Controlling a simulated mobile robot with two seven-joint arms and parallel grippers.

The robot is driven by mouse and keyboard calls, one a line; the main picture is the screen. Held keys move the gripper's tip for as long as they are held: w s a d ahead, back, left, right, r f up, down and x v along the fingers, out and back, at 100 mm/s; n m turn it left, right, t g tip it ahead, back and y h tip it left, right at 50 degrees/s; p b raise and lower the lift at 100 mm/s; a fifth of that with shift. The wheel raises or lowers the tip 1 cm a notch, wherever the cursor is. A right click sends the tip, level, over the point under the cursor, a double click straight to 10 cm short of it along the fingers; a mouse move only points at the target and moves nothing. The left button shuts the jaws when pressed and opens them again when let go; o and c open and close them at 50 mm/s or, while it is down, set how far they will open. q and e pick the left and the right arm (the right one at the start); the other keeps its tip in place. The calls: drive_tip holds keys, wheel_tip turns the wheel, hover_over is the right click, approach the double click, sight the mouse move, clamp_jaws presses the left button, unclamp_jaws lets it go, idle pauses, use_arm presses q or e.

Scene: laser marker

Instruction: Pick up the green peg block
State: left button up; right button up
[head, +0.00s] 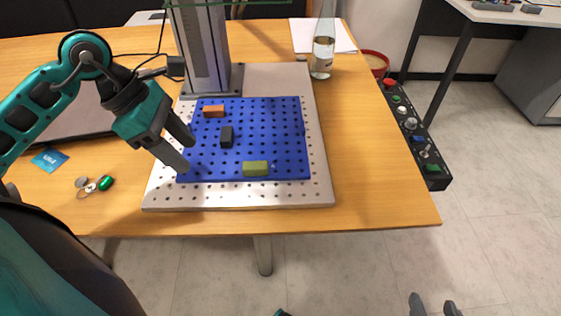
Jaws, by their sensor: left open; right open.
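The green peg block (255,168) is an olive-green bar lying near the front edge of the blue pegboard (285,138). My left gripper (189,154) is open and empty over the left edge of the board, to the left of the green block and apart from it.
A black block (226,137) and an orange block (213,111) sit on the pegboard. A metal column (204,50) stands behind it. A bottle (322,55) stands at the back right. A button panel (415,130) runs beyond the table's right edge. Small items, one green (105,183), lie at left.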

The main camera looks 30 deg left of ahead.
use_arm(q)
drive_tip(key=shift+w+a+y, duration=0.15)
drive_tip(key=shift+w+y, duration=0.15)
drive_tip(key=shift+w+d+r, duration=0.1)
drive_tip(key=shift+w+d, duration=0.1)
drive_tip(key=shift+d, duration=0.05)
drive_tip(key=p, duration=0.1)
hover_over(264, 164)
drive_tip(key=s+a, duration=0.1)
drive_tip(key=a, duration=0.1)
drive_tip(key=shift+s+a, duration=0.1)
drive_tip(key=shift+s, duration=0.1)
drive_tip(key=shift+b+x, duration=0.35)
drive_tip(key=shift+x, duration=2.25)
drive_tip(key=shift+c, duration=0.3)
clamp_jaws()
